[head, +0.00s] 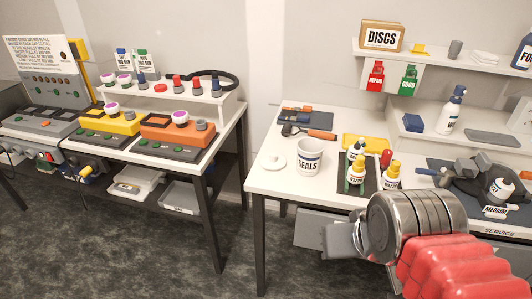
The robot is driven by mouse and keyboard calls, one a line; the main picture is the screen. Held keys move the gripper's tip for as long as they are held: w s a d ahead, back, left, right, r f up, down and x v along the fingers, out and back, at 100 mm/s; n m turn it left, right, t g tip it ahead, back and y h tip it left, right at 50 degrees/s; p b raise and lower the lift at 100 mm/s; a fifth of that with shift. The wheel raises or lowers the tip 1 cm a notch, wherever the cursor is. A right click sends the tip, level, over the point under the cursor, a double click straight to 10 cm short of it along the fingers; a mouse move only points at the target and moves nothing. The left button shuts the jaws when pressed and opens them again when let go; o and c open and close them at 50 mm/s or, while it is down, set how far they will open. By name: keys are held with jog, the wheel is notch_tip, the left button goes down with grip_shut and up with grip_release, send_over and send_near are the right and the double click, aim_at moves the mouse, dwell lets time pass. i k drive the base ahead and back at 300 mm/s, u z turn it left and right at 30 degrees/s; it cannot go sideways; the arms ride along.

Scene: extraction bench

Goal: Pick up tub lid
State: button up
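The tub lid (276,163) is a small white round disc with a knob on top. It lies on the white bench top near its left edge, just left of the white tub (309,158) marked SEALS. My arm reaches in from the lower right, and my grey gripper (340,240) points left, in front of and below the bench edge in the picture. It is apart from the lid, to its right and nearer to the camera. The fingers show edge-on, so their opening cannot be made out.
Behind the tub lie tools with an orange handle (321,134). A gap separates this bench from the left table (226,118). Bare bench surrounds the lid.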

aim_at(270, 161)
jog(key=u, duration=0.3)
jog(key=i, duration=0.6)
jog(key=u, duration=0.65)
jog(key=i, duration=0.4)
jog(key=u, duration=0.25)
